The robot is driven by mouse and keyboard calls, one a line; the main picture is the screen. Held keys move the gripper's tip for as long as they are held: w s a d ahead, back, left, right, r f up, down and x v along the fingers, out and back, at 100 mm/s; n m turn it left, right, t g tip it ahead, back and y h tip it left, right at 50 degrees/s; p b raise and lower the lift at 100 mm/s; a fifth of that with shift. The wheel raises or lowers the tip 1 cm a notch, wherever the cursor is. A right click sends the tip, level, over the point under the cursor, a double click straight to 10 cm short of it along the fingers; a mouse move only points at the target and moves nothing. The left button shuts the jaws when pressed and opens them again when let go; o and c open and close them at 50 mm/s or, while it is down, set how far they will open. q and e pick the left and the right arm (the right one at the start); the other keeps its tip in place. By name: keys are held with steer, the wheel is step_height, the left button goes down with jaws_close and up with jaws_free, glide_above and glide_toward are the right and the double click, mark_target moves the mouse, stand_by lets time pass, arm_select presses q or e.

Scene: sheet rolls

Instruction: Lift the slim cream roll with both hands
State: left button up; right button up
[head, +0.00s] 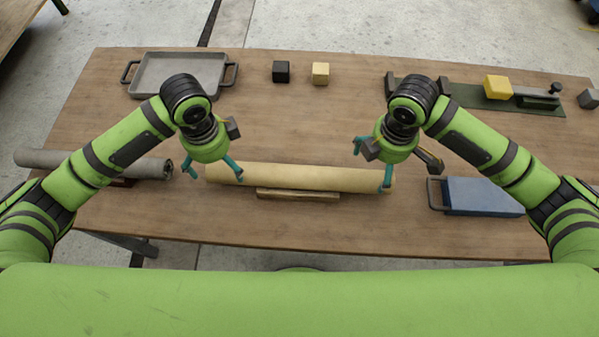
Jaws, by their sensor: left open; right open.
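The slim cream roll (300,177) lies across the middle of the table, with a low wooden block (298,195) at its near side. My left gripper (212,168) is open at the roll's left end, its teal fingers spread; one finger overlaps the end in the picture. My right gripper (372,165) is open at the roll's right end, one finger in front of that end and the other farther back. I cannot tell whether any finger touches the roll. Parts of both ends are hidden by the fingers.
A grey roll (95,163) lies at the left edge. A grey tray (180,75), a black cube (281,71) and a tan cube (320,73) stand at the back. A green mat (470,98) with a yellow block (498,87) is back right. A blue-grey handled box (482,196) sits front right.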

mark_target(224, 172)
arm_select(q)
steer(key=shift+w+f, duration=0.15)
steer(key=shift+f, duration=3.35)
arm_select(e)
steer(key=shift+w+f, duration=0.15)
steer(key=shift+f, duration=3.35)
arm_select(q)
steer(key=c, duration=1.6)
arm_select(e)
steer(key=c, duration=1.6)
arm_select(q)
steer(key=shift+r, duration=0.1)
